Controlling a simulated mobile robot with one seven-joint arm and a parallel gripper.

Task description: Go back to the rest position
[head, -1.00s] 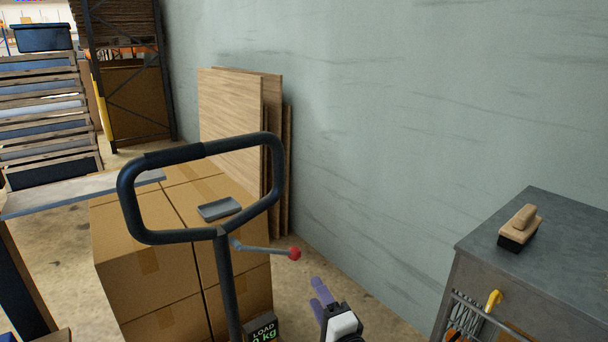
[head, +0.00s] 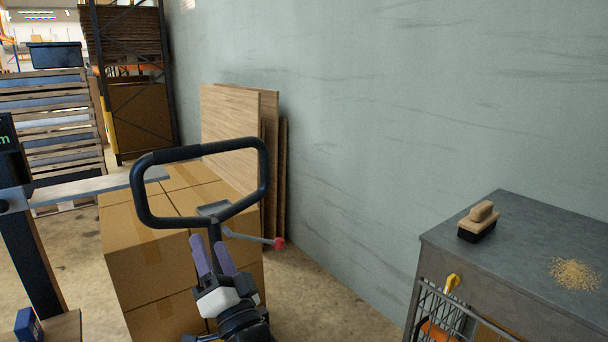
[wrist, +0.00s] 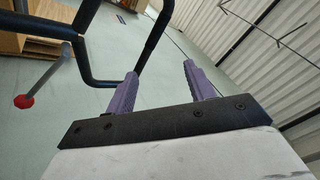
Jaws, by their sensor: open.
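My gripper (head: 212,255) is in the lower middle of the head view, in front of the stacked cardboard boxes and the handle post. Its two purple fingers point up and stand apart with nothing between them. The fingers also show in the wrist view (wrist: 160,90), open and empty. A brush (head: 478,222) with a wooden handle and dark bristles stands on the grey cabinet top (head: 520,235) at the right, well away from my gripper. A patch of tan crumbs (head: 574,274) lies on the same top.
A black loop handle (head: 264,170) with a red-knobbed lever (head: 279,243) rises close to my gripper. Cardboard boxes (head: 150,255) stand behind it. Wooden boards (head: 240,120) lean on the wall. A wire basket (head: 440,325) hangs on the cabinet's side. Floor shows between boxes and cabinet.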

